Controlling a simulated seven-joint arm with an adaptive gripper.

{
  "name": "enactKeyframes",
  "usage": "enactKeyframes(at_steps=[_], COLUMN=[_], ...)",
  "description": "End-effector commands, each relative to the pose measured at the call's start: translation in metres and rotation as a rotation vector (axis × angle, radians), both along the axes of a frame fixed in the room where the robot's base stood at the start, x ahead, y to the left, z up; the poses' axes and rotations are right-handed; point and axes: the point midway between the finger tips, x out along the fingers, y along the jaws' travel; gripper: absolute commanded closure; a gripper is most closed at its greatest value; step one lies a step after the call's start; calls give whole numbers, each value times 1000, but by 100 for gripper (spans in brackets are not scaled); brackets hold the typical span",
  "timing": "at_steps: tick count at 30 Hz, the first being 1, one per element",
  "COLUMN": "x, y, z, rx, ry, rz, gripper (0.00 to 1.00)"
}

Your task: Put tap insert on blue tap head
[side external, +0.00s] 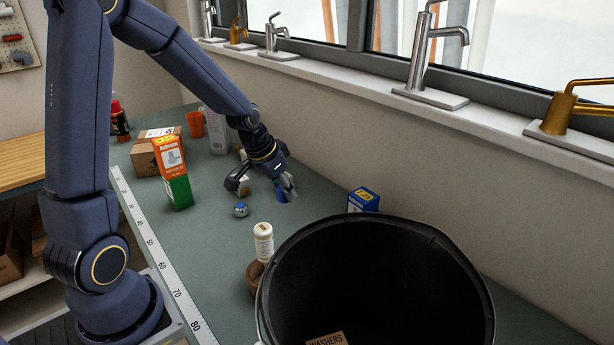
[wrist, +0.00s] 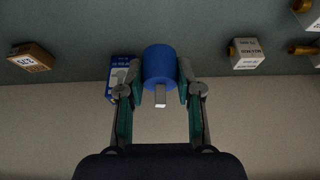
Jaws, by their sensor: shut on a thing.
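My gripper (side external: 283,190) is low over the green bench top in the side view. In the wrist view my gripper (wrist: 161,77) has its fingers closed on both sides of a blue cylinder with a pale square stem, which looks like the tap insert (wrist: 160,60). In the side view a blue patch of the tap insert (side external: 279,193) shows between the fingers; whether it touches the bench I cannot tell. A small round blue and silver piece, apparently the blue tap head (side external: 240,210), sits on the bench to the left of and nearer than my gripper, apart from it.
A large black bucket (side external: 440,255) fills the right front. A white-capped bottle (side external: 263,242) stands beside it. A blue box (side external: 363,200) is near the wall. An orange and green box (side external: 173,172) and a cardboard box (side external: 148,152) stand left. Bench around the tap head is clear.

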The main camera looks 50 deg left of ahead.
Motion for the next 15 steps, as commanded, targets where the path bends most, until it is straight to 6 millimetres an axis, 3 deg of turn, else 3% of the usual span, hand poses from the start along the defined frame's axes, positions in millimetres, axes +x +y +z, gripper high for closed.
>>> enactKeyframes(at_steps=[4, 9, 15], x=[-36, -90, -150], y=[16, 53, 85], z=[-4, 7, 24], rx=[1, 2, 0], ry=[2, -2, -4], rz=[104, 311, 532], gripper=[99, 99, 99])
